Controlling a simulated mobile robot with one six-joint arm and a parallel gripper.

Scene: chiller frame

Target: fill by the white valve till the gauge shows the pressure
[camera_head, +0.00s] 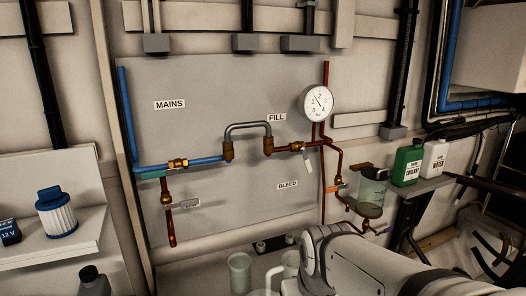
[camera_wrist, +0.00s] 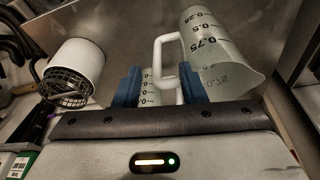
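The round white gauge (camera_head: 318,103) is on the upper right of the panel; its needle points to the upper left, its exact reading too small to tell. Below the FILL label (camera_head: 276,117), a white valve lever (camera_head: 307,161) hangs down by the copper pipe. Another pale lever (camera_head: 186,204) is on the lower left pipe, under MAINS. My gripper (camera_wrist: 160,88) has two blue fingers set apart, in the wrist view. A clear measuring jug (camera_wrist: 222,58) with a white handle is right beside them, and scale marks show between the fingers. Contact with the handle cannot be told.
Clear jugs (camera_head: 240,272) stand below the panel, left of my arm. A clear pot (camera_head: 371,190) hangs at right, beside green (camera_head: 407,163) and white (camera_head: 433,160) bottles on a shelf. A blue-capped filter (camera_head: 56,211) stands on the left shelf. A white cylinder (camera_wrist: 76,66) shows in the wrist view.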

